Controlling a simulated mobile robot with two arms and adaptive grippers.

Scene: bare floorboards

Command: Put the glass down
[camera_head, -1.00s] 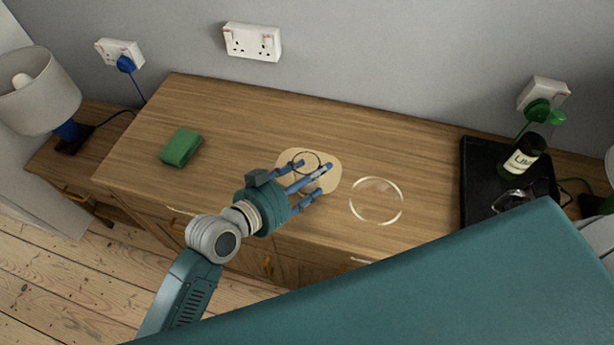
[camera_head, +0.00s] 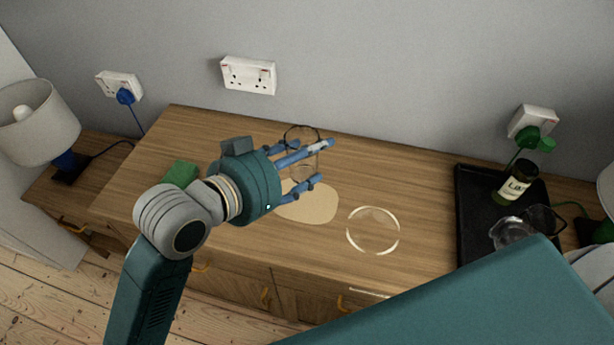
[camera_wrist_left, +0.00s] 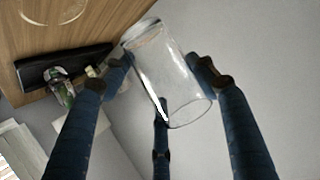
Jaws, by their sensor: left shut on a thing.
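A clear glass (camera_head: 302,138) with a thin dark rim is in my left gripper (camera_head: 318,164), held above the wooden cabinet top. It also shows in the left wrist view (camera_wrist_left: 170,75), tilted in the picture, with three blue fingers around it. The fingers are closed on its sides. Below the glass is a pale, irregularly rounded mat (camera_head: 312,206) on the cabinet top (camera_head: 230,145), and nothing stands on it. My right gripper does not show.
A transparent round dish (camera_head: 373,231) lies right of the mat. A green sponge-like block (camera_head: 180,173) is partly behind my left arm. At right, a black tray (camera_head: 466,195) bears a dark bottle (camera_head: 515,184) and clear glassware (camera_head: 515,228). A lamp (camera_head: 38,122) stands at left.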

